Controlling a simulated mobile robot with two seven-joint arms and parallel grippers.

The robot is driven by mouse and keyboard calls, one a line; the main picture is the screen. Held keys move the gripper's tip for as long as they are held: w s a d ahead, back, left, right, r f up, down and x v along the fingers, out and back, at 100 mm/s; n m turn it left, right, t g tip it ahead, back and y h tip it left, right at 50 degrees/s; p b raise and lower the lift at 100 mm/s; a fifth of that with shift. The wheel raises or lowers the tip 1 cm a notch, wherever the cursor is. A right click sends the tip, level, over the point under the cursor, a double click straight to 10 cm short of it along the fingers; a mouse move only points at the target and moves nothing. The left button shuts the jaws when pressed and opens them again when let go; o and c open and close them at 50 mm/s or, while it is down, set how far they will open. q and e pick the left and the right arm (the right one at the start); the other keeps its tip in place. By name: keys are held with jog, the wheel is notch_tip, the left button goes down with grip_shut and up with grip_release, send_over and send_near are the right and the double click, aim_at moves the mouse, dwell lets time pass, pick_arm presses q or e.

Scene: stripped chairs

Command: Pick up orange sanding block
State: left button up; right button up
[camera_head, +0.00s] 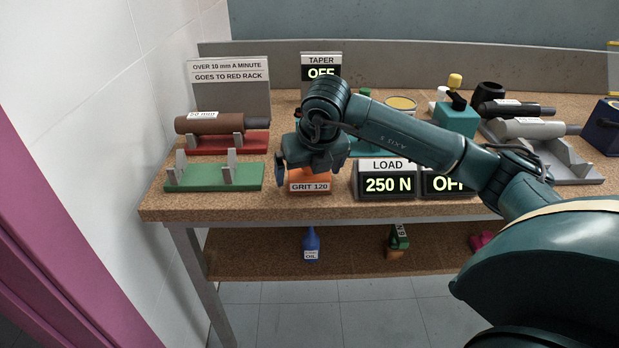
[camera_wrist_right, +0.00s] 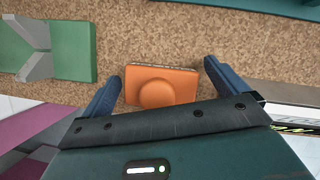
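The orange sanding block (camera_head: 309,184), labelled "GRIT 120", sits on the cork-coloured bench top near its front edge. In the right wrist view the orange sanding block (camera_wrist_right: 162,86) lies on the speckled surface with a rounded knob on top. My right gripper (camera_head: 308,176) is over the block. Its two blue fingers stand wide apart, and in the right wrist view the gripper (camera_wrist_right: 162,82) has the block between them with a gap on each side. The gripper hides part of the block in the head view. My left gripper is not in view.
A green rack (camera_head: 213,177) stands left of the block, and a red rack (camera_head: 225,142) holds a brown cylinder behind it. The "LOAD 250 N" display (camera_head: 387,180) stands close on the right. The bench's front edge (camera_head: 270,213) is near. A lower shelf holds a blue bottle (camera_head: 311,243).

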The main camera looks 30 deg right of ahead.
jog(key=c, duration=0.9)
jog(key=shift+o, duration=0.2)
notch_tip(320, 180, up, 10)
jog(key=shift+r+p, duration=0.1)
jog(key=shift+p, duration=0.6)
